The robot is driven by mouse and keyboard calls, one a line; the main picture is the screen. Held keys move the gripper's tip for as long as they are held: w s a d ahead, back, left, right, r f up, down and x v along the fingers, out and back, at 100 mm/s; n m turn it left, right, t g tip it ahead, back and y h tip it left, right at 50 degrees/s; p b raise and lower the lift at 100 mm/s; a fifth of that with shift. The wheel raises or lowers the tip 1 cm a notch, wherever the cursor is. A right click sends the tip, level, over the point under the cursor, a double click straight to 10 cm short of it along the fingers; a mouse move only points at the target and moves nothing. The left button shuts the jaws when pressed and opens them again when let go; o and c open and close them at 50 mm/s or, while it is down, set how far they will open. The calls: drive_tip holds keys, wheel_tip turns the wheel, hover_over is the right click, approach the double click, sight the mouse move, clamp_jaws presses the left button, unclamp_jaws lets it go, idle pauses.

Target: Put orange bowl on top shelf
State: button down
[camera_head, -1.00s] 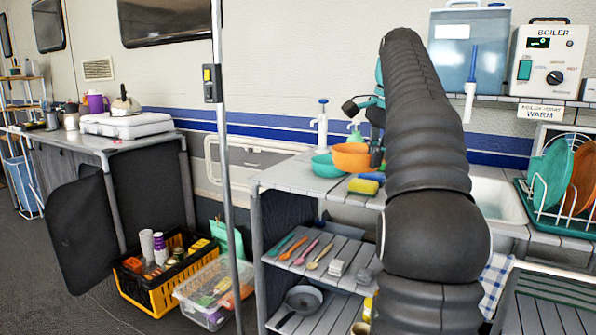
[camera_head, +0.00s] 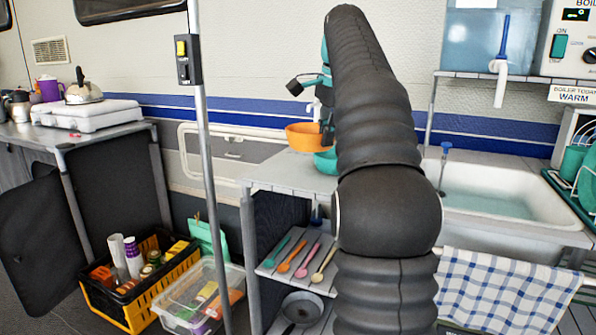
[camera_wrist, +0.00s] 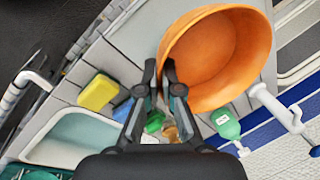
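The orange bowl (camera_head: 305,138) is held up over the counter, above and left of a teal bowl (camera_head: 326,161) in the head view. In the wrist view the orange bowl (camera_wrist: 215,62) fills the upper right, tilted so its inside shows. My gripper (camera_wrist: 162,66) has its fingers closed on the near rim of the bowl; in the head view the gripper (camera_head: 326,122) is partly hidden behind my arm. Slatted shelves below the counter include an upper one (camera_head: 272,268) holding several coloured utensils, with a pan (camera_head: 302,306) lower down.
A metal pole (camera_head: 203,150) stands left of the counter. A sink (camera_head: 495,200) is at right, under a shelf (camera_head: 455,75) carrying a water tank and boiler (camera_head: 580,45). A yellow sponge (camera_wrist: 97,92) and green bottle (camera_wrist: 226,124) are near the gripper. Crates (camera_head: 140,318) sit on the floor.

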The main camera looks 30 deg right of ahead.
sight(299, 149)
drive_tip(key=w+a+f, duration=0.2)
drive_tip(key=w+a+f+b, duration=0.1)
drive_tip(key=w+a+f, duration=0.1)
drive_tip(key=shift+w+a, duration=0.1)
drive_tip(key=shift+a, duration=0.2)
drive_tip(key=shift+s+b+x, duration=0.25)
drive_tip(key=shift+b+x, duration=0.25)
drive_tip(key=shift+x, duration=0.45)
drive_tip(key=shift+s+b+x, duration=0.2)
drive_tip(key=shift+b+x, duration=0.3)
drive_tip(key=shift+x, duration=0.45)
drive_tip(key=shift+f, duration=0.2)
drive_tip(key=c, duration=1.3)
unclamp_jaws()
drive_tip(key=p+v, duration=0.5)
drive_tip(key=v, duration=0.7)
drive_tip(key=shift+r, duration=0.1)
